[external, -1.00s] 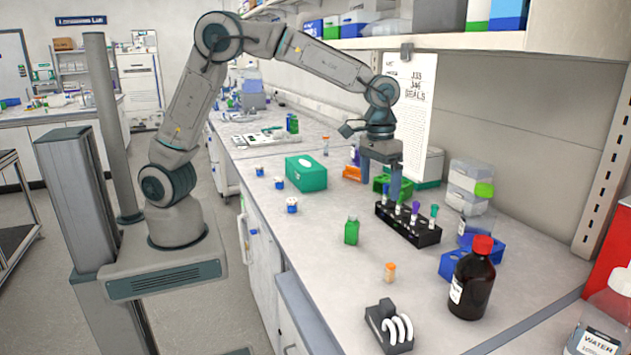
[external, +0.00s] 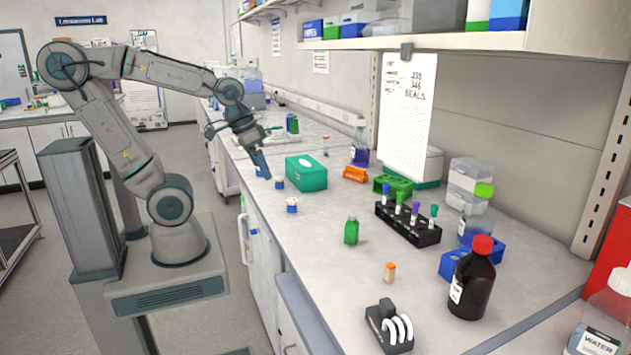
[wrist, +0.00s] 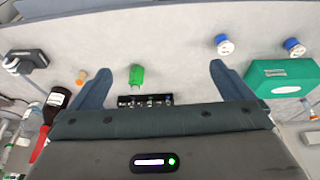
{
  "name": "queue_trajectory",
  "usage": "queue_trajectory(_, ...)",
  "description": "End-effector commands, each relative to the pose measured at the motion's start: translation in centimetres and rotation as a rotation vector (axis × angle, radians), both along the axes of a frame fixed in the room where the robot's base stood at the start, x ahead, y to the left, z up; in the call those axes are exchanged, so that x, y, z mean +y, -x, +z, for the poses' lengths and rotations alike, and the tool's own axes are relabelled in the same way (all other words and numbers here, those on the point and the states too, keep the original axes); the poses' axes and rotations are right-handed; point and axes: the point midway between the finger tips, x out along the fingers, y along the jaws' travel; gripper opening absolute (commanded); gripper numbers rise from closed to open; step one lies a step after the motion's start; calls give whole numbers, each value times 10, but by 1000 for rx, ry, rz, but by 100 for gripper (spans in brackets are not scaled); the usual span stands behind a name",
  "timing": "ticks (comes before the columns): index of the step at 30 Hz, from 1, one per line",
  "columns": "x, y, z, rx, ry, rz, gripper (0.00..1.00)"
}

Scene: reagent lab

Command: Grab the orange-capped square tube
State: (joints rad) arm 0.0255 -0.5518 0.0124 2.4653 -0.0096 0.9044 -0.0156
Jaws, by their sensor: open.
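A small orange-capped tube (external: 389,272) stands upright on the front part of the bench. It also shows in the wrist view (wrist: 82,76) at the left, outside my left finger. My gripper (external: 264,170) is open and empty, tilted above the bench's left edge near the tissue box, well apart from both tubes. In the wrist view, my gripper (wrist: 165,85) shows its two fingers spread wide with nothing held between them.
A green bottle (external: 351,230), a black tube rack (external: 408,225) and a brown red-capped bottle (external: 472,278) stand around the front tube. The green tissue box (external: 306,173) and blue-white pots (external: 292,206) are near my gripper.

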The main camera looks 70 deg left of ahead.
Motion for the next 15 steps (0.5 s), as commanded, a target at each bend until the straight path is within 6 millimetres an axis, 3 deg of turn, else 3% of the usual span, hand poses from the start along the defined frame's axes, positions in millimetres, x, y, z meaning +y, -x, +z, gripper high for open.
queue_trajectory(7, 5, 12, -7, -13, -16, 2, 100)
queue_trajectory(13, 5, 11, -7, -12, -16, 2, 48)
queue_trajectory(15, 5, 11, -7, -12, -16, 1, 44)
